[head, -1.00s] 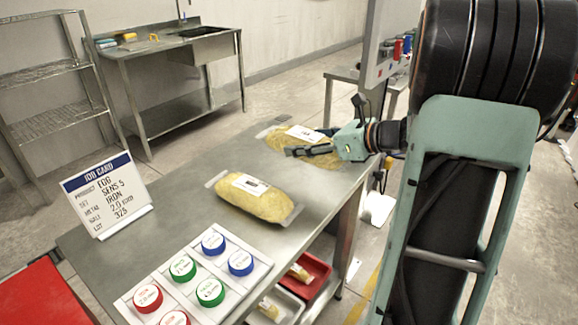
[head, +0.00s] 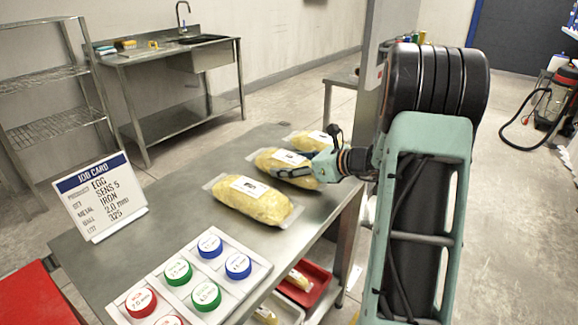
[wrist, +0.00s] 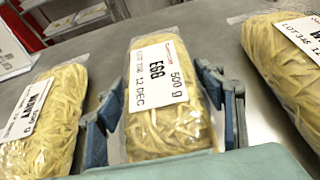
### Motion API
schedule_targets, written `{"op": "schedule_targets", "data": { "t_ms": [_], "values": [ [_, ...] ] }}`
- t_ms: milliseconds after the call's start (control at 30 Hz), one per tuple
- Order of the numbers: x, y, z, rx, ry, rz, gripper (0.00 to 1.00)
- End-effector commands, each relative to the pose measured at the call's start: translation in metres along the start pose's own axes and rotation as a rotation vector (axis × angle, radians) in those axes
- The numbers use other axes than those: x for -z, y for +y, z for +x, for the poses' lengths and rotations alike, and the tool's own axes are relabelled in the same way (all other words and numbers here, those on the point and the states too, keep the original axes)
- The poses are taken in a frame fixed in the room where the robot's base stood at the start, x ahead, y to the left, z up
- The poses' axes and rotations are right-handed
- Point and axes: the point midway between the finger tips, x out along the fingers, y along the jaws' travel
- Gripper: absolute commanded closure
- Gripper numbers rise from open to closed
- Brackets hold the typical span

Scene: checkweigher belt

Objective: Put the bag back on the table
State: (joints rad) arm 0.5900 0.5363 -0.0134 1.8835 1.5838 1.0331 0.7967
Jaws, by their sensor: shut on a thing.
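My gripper (head: 298,172) is shut on the middle bag (head: 272,163), a clear pack of yellow noodles with a white label. In the wrist view this bag (wrist: 165,128) reads EGG, 500 g, with a blue-grey finger on each side. It is at or just above the steel table (head: 180,215); I cannot tell whether it touches. A similar bag (head: 250,200) lies on the near side and another bag (head: 308,141) on the far side. In the wrist view the left bag (wrist: 50,135) seems to read WAVY, and the right bag's label is cut off.
A job card (head: 98,195) naming EGG stands at the table's left. A white tray with coloured round test pieces (head: 178,271) lies at the front. Red and white bins (head: 312,283) sit below the right edge. The table's left middle is clear.

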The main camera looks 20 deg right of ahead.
Motion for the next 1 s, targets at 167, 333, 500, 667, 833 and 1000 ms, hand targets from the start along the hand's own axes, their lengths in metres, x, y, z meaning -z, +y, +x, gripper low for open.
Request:
{"op": "schedule_targets", "data": {
  "t_ms": [167,333,500,667,833,1000],
  "values": [
    [-0.002,0.000,0.000,0.000,-0.003,-0.002,0.85],
    [0.002,0.000,0.001,0.000,0.000,-0.001,0.27],
    [0.001,0.000,0.000,0.000,0.000,-0.001,0.20],
    [0.001,0.000,0.000,0.000,0.000,-0.001,0.20],
    [-0.002,-0.001,-0.009,0.002,0.000,-0.001,0.20],
    [-0.003,-0.001,-0.043,0.004,0.000,-0.001,0.20]
  ]
}}
